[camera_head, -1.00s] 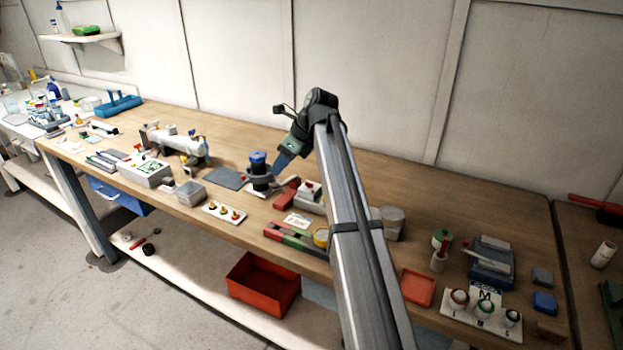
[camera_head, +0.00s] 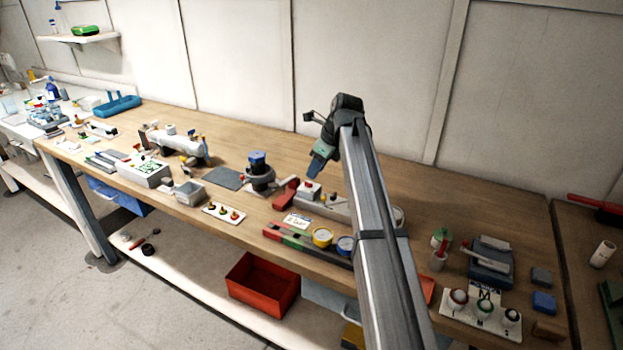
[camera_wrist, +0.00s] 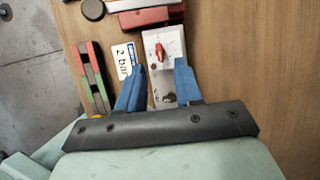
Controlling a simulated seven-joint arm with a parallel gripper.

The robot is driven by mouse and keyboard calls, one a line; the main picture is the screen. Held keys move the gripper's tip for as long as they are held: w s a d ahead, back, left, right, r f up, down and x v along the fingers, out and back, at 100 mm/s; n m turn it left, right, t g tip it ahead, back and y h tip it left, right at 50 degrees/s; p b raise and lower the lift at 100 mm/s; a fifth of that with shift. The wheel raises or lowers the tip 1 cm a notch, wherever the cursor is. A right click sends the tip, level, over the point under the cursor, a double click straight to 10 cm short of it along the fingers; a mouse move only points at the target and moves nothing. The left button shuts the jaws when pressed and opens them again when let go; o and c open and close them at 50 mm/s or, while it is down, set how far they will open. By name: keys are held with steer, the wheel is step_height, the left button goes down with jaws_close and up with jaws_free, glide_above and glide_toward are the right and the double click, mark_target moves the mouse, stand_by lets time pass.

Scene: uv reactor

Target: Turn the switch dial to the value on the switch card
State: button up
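A pale switch box (camera_head: 309,192) with a red dial stands on the bench near the middle. In the wrist view the red dial (camera_wrist: 161,53) sits on a white face with scale marks; the set value is too small to read. My gripper (camera_head: 316,170) is above the switch box. In the wrist view its blue fingers (camera_wrist: 160,67) are apart and empty, and the dial appears between and just beyond their tips.
A red block (camera_head: 285,194) and a dark round device with a blue top (camera_head: 258,173) are left of the switch. Bare bench lies behind.

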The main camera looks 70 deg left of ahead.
mark_target(309, 183)
steer(key=shift+x, duration=2.4)
jaws_close()
